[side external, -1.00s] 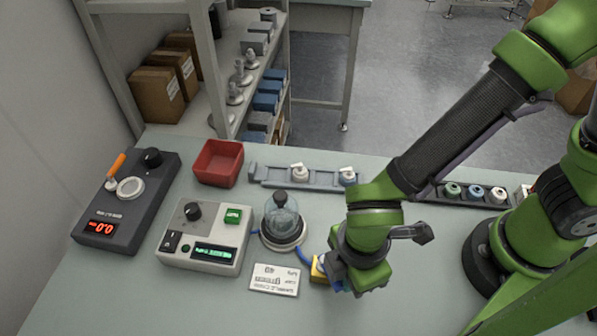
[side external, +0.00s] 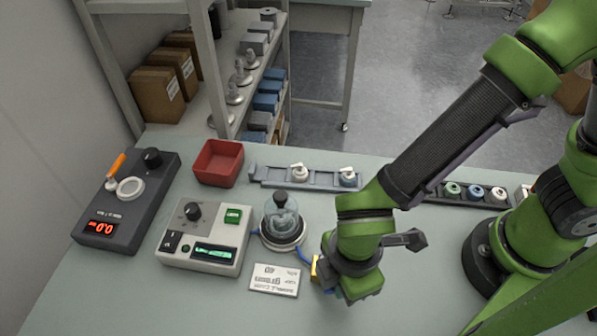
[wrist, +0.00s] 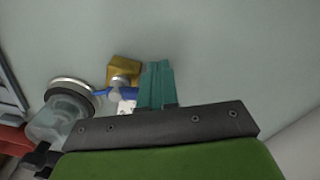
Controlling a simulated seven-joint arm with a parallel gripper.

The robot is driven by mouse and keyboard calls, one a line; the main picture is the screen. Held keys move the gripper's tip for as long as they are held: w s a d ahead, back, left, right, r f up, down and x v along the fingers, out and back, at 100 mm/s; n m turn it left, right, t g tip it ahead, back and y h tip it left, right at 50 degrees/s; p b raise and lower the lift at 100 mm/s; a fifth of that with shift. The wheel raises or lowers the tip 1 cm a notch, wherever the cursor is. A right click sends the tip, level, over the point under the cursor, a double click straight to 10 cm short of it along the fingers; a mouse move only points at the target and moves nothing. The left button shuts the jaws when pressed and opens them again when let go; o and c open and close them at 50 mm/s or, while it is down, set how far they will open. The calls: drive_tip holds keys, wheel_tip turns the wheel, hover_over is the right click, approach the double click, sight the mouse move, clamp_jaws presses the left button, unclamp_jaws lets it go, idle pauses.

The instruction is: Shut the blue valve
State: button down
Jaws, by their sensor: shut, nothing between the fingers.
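The valve is a small yellow block (wrist: 124,68) with a round metal fitting and a blue part (wrist: 128,95) in the wrist view. In the side external view only a sliver of the yellow block (side external: 314,269) shows, left of my gripper. My gripper (wrist: 157,84) has its teal fingers shut and empty, down beside the valve, close to the right end of the blue part. I cannot tell whether they touch. The fingers are mostly hidden behind my wrist in the side external view. The blue part's exact angle is unclear.
A glass bell jar on a round base (side external: 282,222) stands left of the valve, with a blue hose (side external: 303,255) between them. A printed card (side external: 275,280) lies in front. A control box (side external: 205,236), a red bin (side external: 218,163) and a cap rail (side external: 306,177) stand nearby. The front right is clear.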

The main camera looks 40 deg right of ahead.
drive_tip(key=shift+a, duration=0.55)
drive_tip(key=shift+w+a, duration=0.1)
drive_tip(key=shift+a, duration=0.05)
wheel_tip(320, 180, up, 8)
idle(1.1)
drive_tip(key=w+d+r+m+t, duration=0.2)
drive_tip(key=d+r+m, duration=0.2)
drive_tip(key=d, duration=0.5)
drive_tip(key=w+d+r+m+t+y, duration=0.1)
drive_tip(key=w+d+r+m+t, duration=0.1)
drive_tip(key=d+r+m, duration=0.3)
drive_tip(key=w+d+r+m+t+y, duration=0.1)
drive_tip(key=w+d+r+m+t, duration=0.2)
drive_tip(key=d+m, duration=0.7)
drive_tip(key=w+d+r, duration=0.1)
drive_tip(key=d, duration=0.1)
drive_tip(key=shift+d+r, duration=0.3)
drive_tip(key=shift+d, duration=0.1)
